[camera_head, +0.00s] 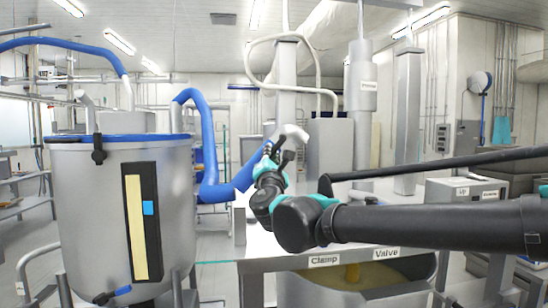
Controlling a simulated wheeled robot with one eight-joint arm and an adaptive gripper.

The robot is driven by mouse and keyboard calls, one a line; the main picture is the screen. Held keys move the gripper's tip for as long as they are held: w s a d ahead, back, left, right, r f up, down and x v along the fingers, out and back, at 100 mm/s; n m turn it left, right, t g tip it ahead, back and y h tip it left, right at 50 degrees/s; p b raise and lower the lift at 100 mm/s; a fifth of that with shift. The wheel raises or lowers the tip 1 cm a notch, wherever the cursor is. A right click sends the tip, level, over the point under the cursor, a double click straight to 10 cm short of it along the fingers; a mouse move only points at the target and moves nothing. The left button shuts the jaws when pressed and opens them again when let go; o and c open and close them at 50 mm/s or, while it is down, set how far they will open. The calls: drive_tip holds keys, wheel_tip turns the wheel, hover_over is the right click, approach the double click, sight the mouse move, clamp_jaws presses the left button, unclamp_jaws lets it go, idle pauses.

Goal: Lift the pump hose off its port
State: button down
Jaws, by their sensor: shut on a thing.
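The pump hose (211,140) is a thick blue hose. It comes from beside the steel tank at left, drops in a bend, and runs right and up to my gripper. Its pale grey curved end (292,132) shows at the gripper, above the steel table. My gripper (272,150) is black and teal and is shut on the hose near this end. The fingertips are small and partly hidden by the hose. I cannot make out the port, or whether the hose end touches one.
A steel tank (90,215) with a blue rim and a sight gauge (142,220) stands at left. A steel table (290,262) bears "Clamp" (324,261) and "Valve" (387,253) labels, with a vat of yellowish content (352,275) below. A box labelled "Up" (462,191) sits at right.

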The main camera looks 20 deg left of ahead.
idle(0.3)
drive_tip(key=c, duration=1.5)
unclamp_jaws()
drive_tip(key=shift+s, duration=0.1)
drive_tip(key=v, duration=1.2)
